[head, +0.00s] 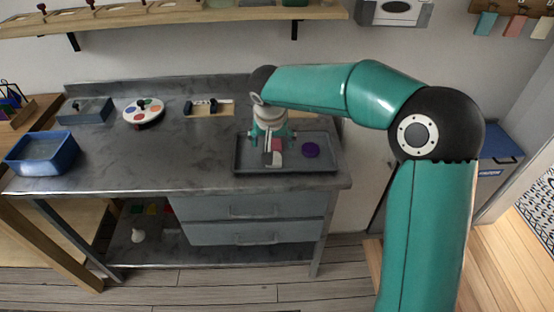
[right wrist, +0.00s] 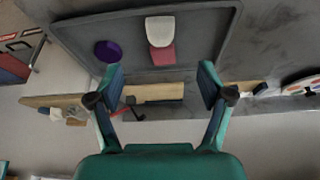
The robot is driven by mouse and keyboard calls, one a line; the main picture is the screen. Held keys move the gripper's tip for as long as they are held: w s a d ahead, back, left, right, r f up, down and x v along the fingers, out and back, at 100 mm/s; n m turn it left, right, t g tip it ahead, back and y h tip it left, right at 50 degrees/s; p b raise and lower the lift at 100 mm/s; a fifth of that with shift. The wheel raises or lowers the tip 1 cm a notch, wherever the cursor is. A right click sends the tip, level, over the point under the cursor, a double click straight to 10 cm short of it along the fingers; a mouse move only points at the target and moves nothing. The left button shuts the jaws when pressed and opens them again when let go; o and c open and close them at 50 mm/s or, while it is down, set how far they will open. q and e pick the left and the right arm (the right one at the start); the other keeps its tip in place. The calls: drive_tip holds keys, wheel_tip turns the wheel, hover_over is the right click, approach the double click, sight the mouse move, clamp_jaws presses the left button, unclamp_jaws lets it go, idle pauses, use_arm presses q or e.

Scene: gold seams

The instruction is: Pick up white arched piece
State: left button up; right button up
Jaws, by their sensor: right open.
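The white arched piece (right wrist: 159,30) lies on the grey tray (right wrist: 200,50) in the right wrist view, touching or very near a pink block (right wrist: 162,56). In the head view the white piece (head: 277,159) shows partly, below my right gripper (head: 271,145). My right gripper (right wrist: 160,85) is open, with nothing between its fingers. I cannot tell the exact height above the tray. My left gripper is not in view.
A purple disc (head: 310,150) lies on the tray (head: 305,168), right of my right gripper. A blue bin (head: 42,154), a grey box (head: 86,111), a paint palette (head: 144,113) and a wooden holder (head: 209,107) stand on the bench further left. The bench middle (head: 180,160) is clear.

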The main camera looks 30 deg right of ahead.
drive_tip(key=x, duration=0.6)
drive_tip(key=shift+w+f, duration=0.1)
drive_tip(key=shift+f, duration=0.2)
drive_tip(key=shift+p+x, duration=0.75)
drive_tip(key=shift+x, duration=1.9)
drive_tip(key=shift+r, duration=0.1)
drive_tip(key=c, duration=1.3)
drive_tip(key=shift+r, duration=0.15)
